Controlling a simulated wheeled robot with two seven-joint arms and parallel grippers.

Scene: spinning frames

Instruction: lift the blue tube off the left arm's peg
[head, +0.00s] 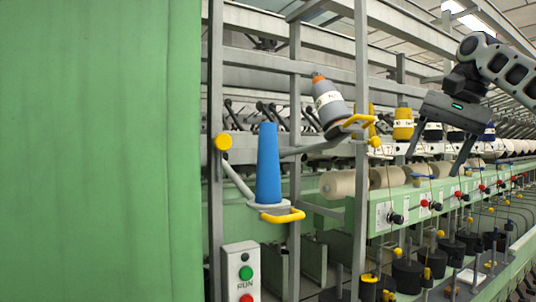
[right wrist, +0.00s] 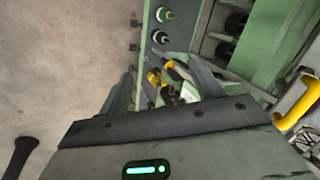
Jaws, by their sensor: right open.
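The blue tube (head: 268,165) stands upright on the left arm (head: 240,184) of the frame, left of centre in the head view. The peg inside it is hidden. A yellow handle (head: 283,216) sits at the tube's foot. My right gripper (head: 431,166) is at the upper right, well to the right of the tube, with its fingers pointing down, apart and empty. In the right wrist view its fingers (right wrist: 163,72) are spread, and I cannot make out the blue tube there. My left gripper is not in view.
A second arm holds a tilted grey bobbin (head: 329,103) with an orange top, between tube and gripper. Grey posts (head: 295,140) stand behind the tube. A green panel (head: 100,150) fills the left. A RUN switch box (head: 240,270) is below. A yellow handle (right wrist: 298,103) is at the wrist view's right.

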